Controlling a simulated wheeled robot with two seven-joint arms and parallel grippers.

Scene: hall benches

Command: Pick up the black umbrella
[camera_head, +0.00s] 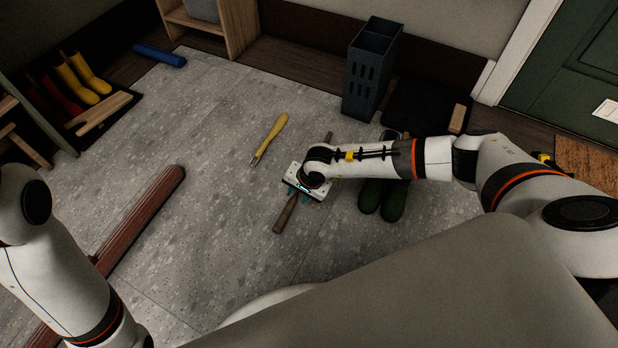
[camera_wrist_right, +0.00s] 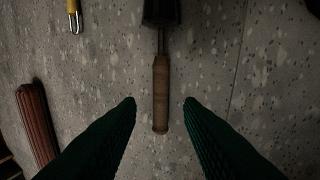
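The black umbrella lies on the grey floor under my right gripper. In the head view its wooden handle (camera_head: 284,215) shows below the gripper, and its thin far end shows above; the hand hides its middle. In the right wrist view the wooden handle (camera_wrist_right: 160,85) runs up to a short shaft and the dark canopy (camera_wrist_right: 161,12), cut by the top edge. My right gripper (camera_head: 297,194) points down over it. Its green fingers (camera_wrist_right: 160,102) are open, one on each side of the handle, with no contact visible. My left gripper is out of view; only its arm shows.
A yellow umbrella (camera_head: 270,138) lies to the left, beyond it a long reddish-brown ribbed object (camera_head: 150,215). Green boots (camera_head: 384,200) stand close right, beneath my forearm. A dark slotted stand (camera_head: 369,75) is behind. Floor between the yellow umbrella and the ribbed object is clear.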

